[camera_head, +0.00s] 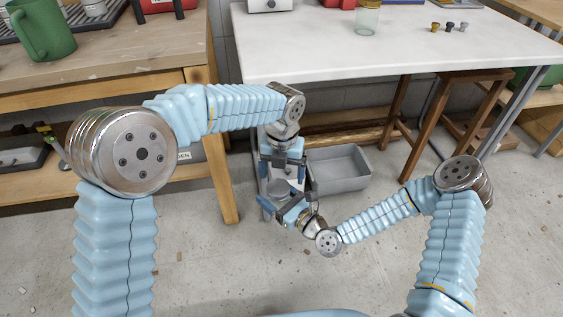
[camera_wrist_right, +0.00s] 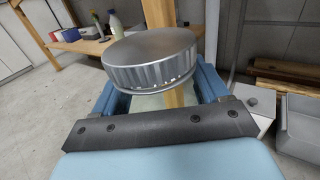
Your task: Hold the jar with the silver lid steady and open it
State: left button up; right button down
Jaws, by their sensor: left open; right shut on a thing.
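The jar's ribbed silver lid (camera_wrist_right: 152,58) fills the middle of the right wrist view. In the head view the lid (camera_head: 281,187) is small, low between my two arms. My right gripper (camera_head: 284,205) is shut on the jar below the lid and holds it upright in the air. The pale jar body (camera_wrist_right: 150,101) is mostly hidden by the lid and the dark finger bar. My left gripper (camera_head: 287,177) points down above the lid with its fingers spread. I cannot tell whether it touches the lid; it does not show in the right wrist view.
A grey bin (camera_head: 340,170) lies behind the grippers, low near the floor. A white table (camera_head: 400,45) carries a glass jar (camera_head: 367,18) and small knobs. A wooden bench (camera_head: 110,65) with a green mug (camera_head: 42,28) stands at left. A wooden stool (camera_head: 440,95) is at right.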

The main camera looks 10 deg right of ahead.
aim_at(282, 186)
pick_arm(q)
jog(key=shift+f, duration=2.15)
